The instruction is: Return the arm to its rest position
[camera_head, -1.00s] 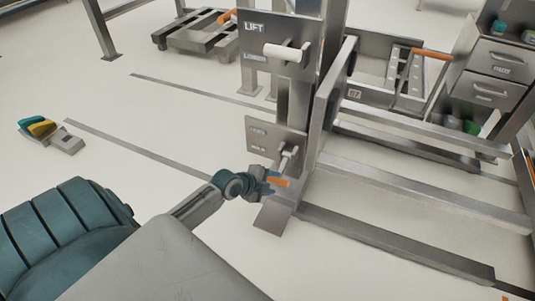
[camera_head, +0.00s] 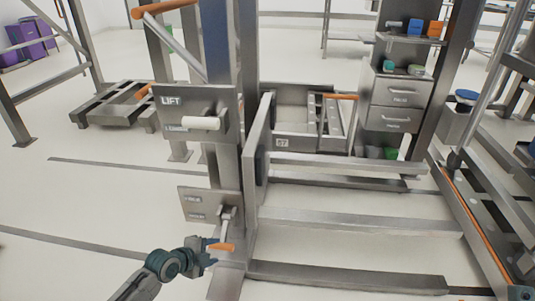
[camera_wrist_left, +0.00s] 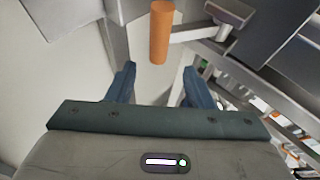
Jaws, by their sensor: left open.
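My left gripper (camera_head: 212,247) is low in the head view, by the lower plate (camera_head: 208,205) of the steel lift column. In the left wrist view its two blue-grey fingers (camera_wrist_left: 158,85) stand apart with nothing between them. An orange handle (camera_wrist_left: 162,32) lies just beyond the fingertips there, apart from them. In the head view the orange handle (camera_head: 222,247) is at the fingertips, below a short grey lever on the lower plate. My left forearm comes in from the bottom left. My right gripper is not in view.
The upper plate (camera_head: 196,113), marked LIFT, carries a white handle (camera_head: 200,123). A grey bin (camera_head: 300,142) marked 07 stands behind the column. Steel rails (camera_head: 345,273) run right along the floor. A drawer cabinet (camera_head: 396,92) is at the back right. Floor at left is mostly clear.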

